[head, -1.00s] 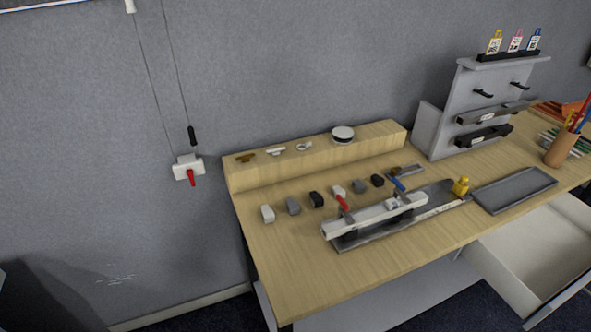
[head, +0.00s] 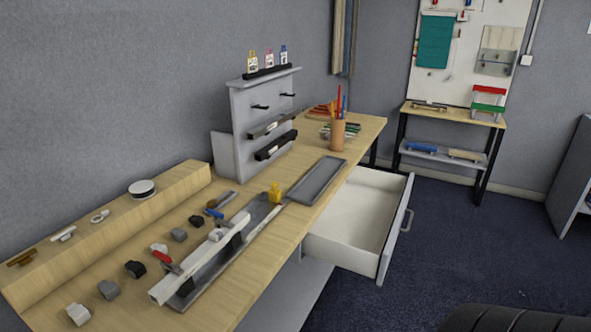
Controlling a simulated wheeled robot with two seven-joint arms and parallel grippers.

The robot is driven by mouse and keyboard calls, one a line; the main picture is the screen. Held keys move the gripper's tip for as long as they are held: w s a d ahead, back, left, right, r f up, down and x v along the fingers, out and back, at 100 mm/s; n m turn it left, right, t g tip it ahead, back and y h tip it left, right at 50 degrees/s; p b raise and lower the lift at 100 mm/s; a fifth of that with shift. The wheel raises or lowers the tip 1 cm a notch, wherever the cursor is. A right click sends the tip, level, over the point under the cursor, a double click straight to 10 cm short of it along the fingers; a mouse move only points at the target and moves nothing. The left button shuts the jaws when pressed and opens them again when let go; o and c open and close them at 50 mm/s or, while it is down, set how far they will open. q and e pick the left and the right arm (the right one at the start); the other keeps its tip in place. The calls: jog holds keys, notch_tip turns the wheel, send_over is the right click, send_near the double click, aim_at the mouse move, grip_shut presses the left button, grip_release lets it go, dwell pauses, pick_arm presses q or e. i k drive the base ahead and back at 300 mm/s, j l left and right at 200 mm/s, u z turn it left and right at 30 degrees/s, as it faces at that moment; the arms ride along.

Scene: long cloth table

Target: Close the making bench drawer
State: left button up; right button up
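The making bench (head: 262,262) is a long light-wood table running from the lower left to the middle of the head view. Its white drawer (head: 345,248) is pulled out on the bench's right side, near the far end. The drawer's inside looks empty. Its front panel (head: 394,240) faces right and carries a grey bar handle (head: 406,222). Neither of my grippers is in view, so I cannot see how they stand relative to the drawer.
On the bench are a grey tray (head: 317,180), a pencil cup (head: 337,135), a clamp fixture (head: 207,255) and a grey rack (head: 262,120). Dark carpet (head: 450,240) lies open right of the drawer. A smaller table (head: 455,115) stands at the back wall.

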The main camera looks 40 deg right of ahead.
aim_at(357, 231)
jog(key=z, duration=1.15)
jog(key=i+l+z, duration=0.1)
jog(key=l+z, duration=0.2)
jog(key=i+l+z, duration=0.15)
jog(key=l+z, duration=0.15)
jog(key=l, duration=0.2)
